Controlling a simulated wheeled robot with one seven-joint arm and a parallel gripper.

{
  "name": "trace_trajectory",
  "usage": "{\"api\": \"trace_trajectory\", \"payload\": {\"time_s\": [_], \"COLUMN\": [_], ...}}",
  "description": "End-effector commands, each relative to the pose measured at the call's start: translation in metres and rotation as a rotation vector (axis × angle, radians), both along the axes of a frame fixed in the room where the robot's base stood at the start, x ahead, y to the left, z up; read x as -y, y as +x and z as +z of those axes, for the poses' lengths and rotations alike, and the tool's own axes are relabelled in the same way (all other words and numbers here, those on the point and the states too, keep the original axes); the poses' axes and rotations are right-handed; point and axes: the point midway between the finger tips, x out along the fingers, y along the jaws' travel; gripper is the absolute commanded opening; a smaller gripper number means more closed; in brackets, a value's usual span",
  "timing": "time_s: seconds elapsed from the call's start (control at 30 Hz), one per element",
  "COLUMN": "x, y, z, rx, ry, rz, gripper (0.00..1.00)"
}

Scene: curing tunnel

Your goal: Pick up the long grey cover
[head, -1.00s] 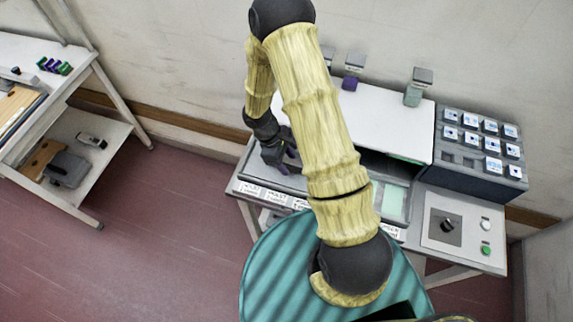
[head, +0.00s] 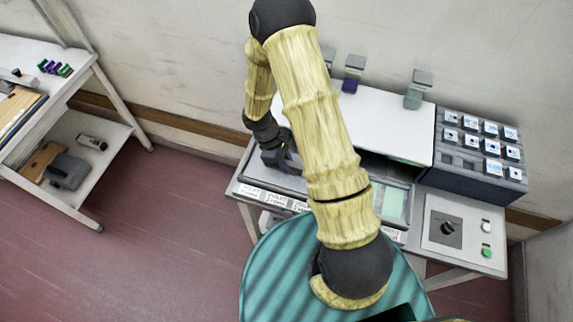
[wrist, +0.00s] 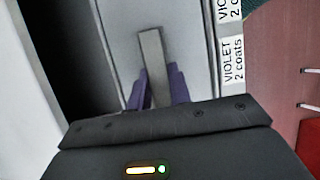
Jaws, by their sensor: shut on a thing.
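The long grey cover (head: 262,177) lies along the front left part of the bench, partly hidden behind my arm in the head view. In the wrist view the cover (wrist: 195,40) is a flat pale grey panel with a raised grey bar (wrist: 152,52) along its middle. My gripper (head: 284,164) is over the cover's left part. In the wrist view its two purple fingers (wrist: 158,88) stand on either side of the bar, shut on it. The far end of the cover is not clear to see.
Labels, one reading VIOLET 2 coats (wrist: 233,62), line the bench front. A white panel (head: 390,125) stands behind, with small hanging blocks above it. A dark rack of labelled blocks (head: 482,140) and a control panel (head: 460,232) are at right. A shelf cart (head: 100,150) stands left.

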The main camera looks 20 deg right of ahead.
Motion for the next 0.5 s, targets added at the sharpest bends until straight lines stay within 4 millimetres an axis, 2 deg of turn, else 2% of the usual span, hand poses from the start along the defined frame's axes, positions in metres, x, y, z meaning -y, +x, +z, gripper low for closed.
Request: {"api": "trace_trajectory", "payload": {"time_s": [0.27,0.5], "x": [0.000,0.000], "y": [0.001,0.002], "z": [0.023,0.065], "rx": [0.005,0.007], "ry": [0.000,0.000], "rz": [-0.001,-0.002], "gripper": [0.00,0.00]}}
